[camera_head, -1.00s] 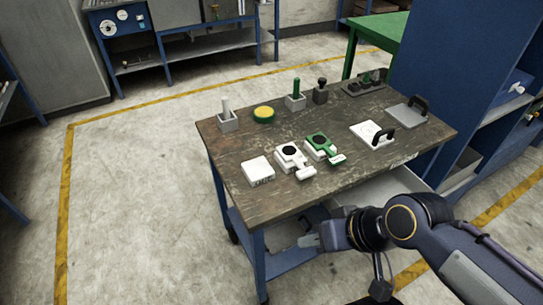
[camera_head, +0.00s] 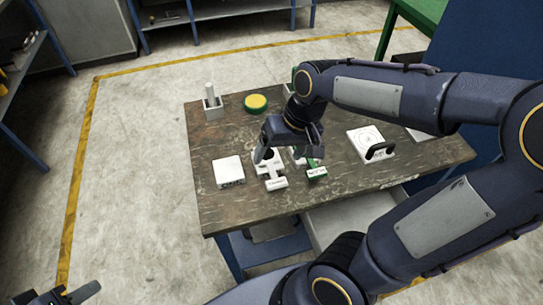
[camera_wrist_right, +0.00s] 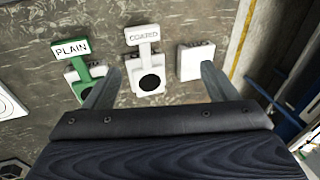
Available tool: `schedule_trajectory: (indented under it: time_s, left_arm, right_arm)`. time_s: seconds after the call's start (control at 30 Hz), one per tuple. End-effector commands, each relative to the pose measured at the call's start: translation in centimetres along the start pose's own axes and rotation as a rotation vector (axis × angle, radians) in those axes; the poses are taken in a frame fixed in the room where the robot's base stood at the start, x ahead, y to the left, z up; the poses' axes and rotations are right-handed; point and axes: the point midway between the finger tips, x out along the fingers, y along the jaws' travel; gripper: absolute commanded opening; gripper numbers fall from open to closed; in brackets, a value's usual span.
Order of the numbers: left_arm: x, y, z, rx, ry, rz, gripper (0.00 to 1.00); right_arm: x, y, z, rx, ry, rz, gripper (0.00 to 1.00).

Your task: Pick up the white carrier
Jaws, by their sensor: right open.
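The white carrier (camera_head: 273,182) lies on the worn table, its short handle pointing toward the front edge. In the right wrist view the white carrier (camera_wrist_right: 145,62) shows a black round window and a handle labelled COATED. My right gripper (camera_head: 287,158) hangs over the carriers, open and empty. In its wrist view, its fingers (camera_wrist_right: 158,84) spread to either side of the white carrier, apparently above it; contact cannot be told. My left gripper (camera_head: 72,293) is partly visible at the lower left, away from the table.
A green carrier (camera_head: 315,171) labelled PLAIN (camera_wrist_right: 90,75) lies right beside the white one in the head view; a white box (camera_head: 228,172) is on its other side. A handled white plate (camera_head: 366,141), a post holder (camera_head: 212,107) and a yellow-topped disc (camera_head: 255,102) stand around.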

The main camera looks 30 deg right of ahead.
Motion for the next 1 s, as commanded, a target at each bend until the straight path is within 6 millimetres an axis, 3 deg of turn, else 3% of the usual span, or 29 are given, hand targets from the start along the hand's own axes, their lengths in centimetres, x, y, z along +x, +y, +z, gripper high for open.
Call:
schedule_trajectory:
  time_s: [0.03, 0.2, 0.4, 0.77, 1.0]
  left_arm:
    - [-0.8, 0.3, -0.4, 0.000, 0.000, 0.000, 0.36]
    - [-1.6, 0.7, -0.8, 0.000, 0.000, 0.000, 0.36]
    - [-2.0, 0.9, -1.0, 0.000, 0.000, 0.000, 0.36]
    - [-2.1, 0.9, -1.0, 0.000, 0.000, 0.000, 0.36]
    - [-2.3, 1.0, -1.1, 0.000, 0.000, 0.000, 0.36]
  right_arm:
    - [0.2, -0.2, -1.4, 0.002, -0.034, 0.044, 0.80]
    - [1.7, 0.0, -4.9, 0.015, -0.090, 0.178, 0.80]
    - [2.8, 0.2, -6.7, 0.020, -0.110, 0.266, 0.80]
    - [6.3, 1.2, -6.1, 0.021, -0.116, 0.278, 0.80]
    - [9.6, 2.1, -5.1, 0.022, -0.115, 0.277, 0.80]
